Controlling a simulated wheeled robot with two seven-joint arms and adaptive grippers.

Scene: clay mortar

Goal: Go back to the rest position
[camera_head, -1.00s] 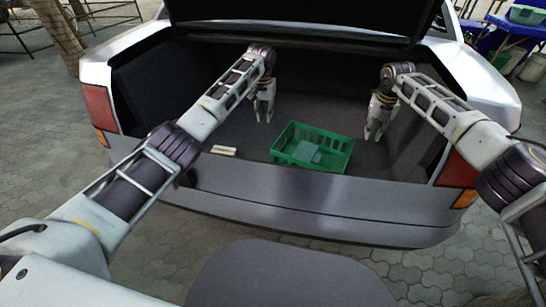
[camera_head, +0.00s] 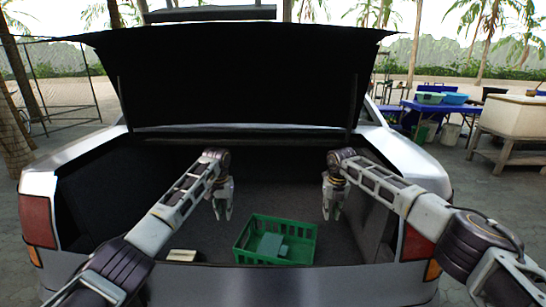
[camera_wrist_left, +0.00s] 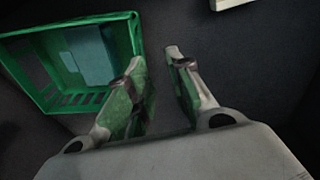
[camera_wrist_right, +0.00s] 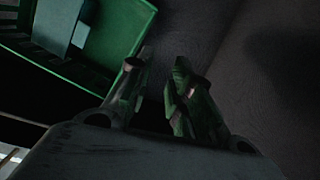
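My left gripper (camera_head: 222,213) hangs fingers-down inside the open car trunk (camera_head: 345,235), left of a green crate (camera_head: 242,246). My right gripper (camera_head: 331,212) hangs fingers-down to the right of the crate. Both are open and empty, apart from the crate and from each other. In the left wrist view the left fingers (camera_wrist_left: 154,58) show a gap, with the crate (camera_wrist_left: 138,42) to their left. In the right wrist view the right fingers (camera_wrist_right: 162,62) also stand apart, with part of the crate (camera_wrist_right: 122,35) at upper left.
A grey-green box (camera_head: 270,245) lies in the crate. A small cream block (camera_head: 182,255) lies on the trunk floor at left. The raised black trunk lid (camera_head: 235,75) stands behind the arms. The trunk walls enclose both grippers. A blue table (camera_head: 440,107) stands outside at right.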

